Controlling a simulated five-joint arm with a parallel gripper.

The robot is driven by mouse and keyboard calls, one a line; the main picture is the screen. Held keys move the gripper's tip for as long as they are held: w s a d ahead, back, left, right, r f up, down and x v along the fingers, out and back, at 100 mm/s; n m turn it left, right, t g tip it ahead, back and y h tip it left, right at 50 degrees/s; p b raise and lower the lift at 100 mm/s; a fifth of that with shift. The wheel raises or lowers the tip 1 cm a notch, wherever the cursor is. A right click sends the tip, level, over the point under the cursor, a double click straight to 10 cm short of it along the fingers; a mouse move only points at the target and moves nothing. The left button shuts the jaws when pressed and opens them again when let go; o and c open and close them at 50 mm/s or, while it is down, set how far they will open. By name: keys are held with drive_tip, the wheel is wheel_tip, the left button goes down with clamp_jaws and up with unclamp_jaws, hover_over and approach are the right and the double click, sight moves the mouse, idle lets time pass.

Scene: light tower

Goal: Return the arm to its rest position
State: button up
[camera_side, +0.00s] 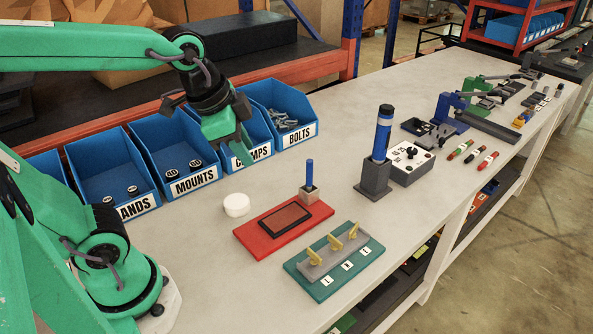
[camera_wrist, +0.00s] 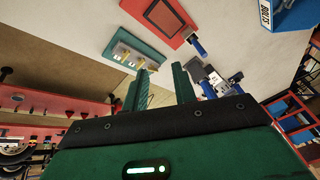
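My green arm reaches in from the left in the side view. My gripper (camera_side: 242,154) points down in front of the clamps bin (camera_side: 262,148), above the table, and hides part of that bin. In the wrist view my gripper's two green fingers (camera_wrist: 160,84) stand apart, with nothing held between them.
Blue bins, including mounts (camera_side: 166,148) and bolts (camera_side: 288,108), line the table's back edge. In front are a white disc (camera_side: 236,205), a red board (camera_side: 262,237), a short blue-topped post (camera_side: 309,180) and a teal board with yellow levers (camera_side: 333,262). Table between bins and tower is clear.

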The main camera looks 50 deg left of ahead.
drive_tip(key=shift+s+a+f+n+t, duration=0.2)
drive_tip(key=shift+s+a+n, duration=0.1)
drive_tip(key=shift+s+n, duration=0.7)
drive_tip(key=shift+s+a+f+n+t, duration=0.1)
drive_tip(key=shift+s+a+n+t, duration=0.15)
drive_tip(key=shift+s+n, duration=0.7)
drive_tip(key=shift+s+a+f+n+t, duration=0.15)
drive_tip(key=shift+s+a+n, duration=0.25)
drive_tip(key=shift+n, duration=1.05)
